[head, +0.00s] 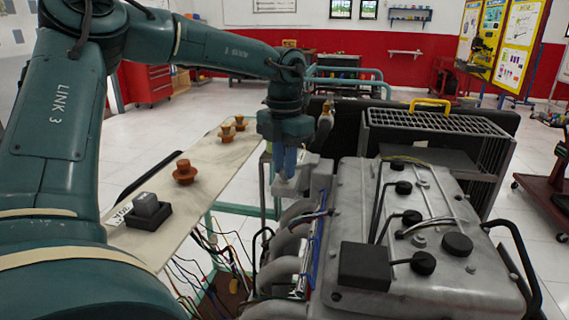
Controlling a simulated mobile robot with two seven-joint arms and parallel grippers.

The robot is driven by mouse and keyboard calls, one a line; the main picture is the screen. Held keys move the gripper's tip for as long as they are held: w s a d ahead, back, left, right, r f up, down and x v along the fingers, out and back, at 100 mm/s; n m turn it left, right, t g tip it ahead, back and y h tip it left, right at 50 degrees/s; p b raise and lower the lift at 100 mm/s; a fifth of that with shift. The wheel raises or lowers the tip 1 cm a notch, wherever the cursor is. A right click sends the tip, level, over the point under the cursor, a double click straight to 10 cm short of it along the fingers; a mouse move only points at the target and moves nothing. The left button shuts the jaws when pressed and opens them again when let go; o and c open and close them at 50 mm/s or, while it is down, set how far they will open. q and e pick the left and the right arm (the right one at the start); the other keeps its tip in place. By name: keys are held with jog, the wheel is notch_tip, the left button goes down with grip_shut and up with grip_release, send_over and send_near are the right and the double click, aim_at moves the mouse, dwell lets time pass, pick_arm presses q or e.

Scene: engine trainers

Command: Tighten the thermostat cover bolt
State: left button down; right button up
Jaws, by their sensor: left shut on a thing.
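The engine (410,240) with its grey ribbed top fills the right front. A pale grey housing (290,187), seemingly the thermostat cover, stands at its far left corner. My left gripper (285,180) points straight down onto this housing, its bluish fingers close together at its top. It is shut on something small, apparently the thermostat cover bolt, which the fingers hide. I cannot tell how far the bolt is seated. My right gripper is out of view.
A narrow pale shelf (150,190) left of the engine holds a black block (148,211) and several orange-brown parts (184,172). Loose wires and pipes (285,245) run along the engine's left side.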

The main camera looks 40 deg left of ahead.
pick_arm(q)
jog(key=m, duration=0.4)
jog(key=shift+m, duration=0.4)
jog(key=m, duration=0.4)
jog(key=shift+p, duration=0.3)
jog(key=m, duration=0.5)
jog(key=shift+m+p, duration=0.45)
jog(key=shift+m, duration=1.75)
jog(key=c, duration=1.3)
grip_release()
jog(key=shift+c, duration=0.2)
jog(key=shift+r, duration=0.1)
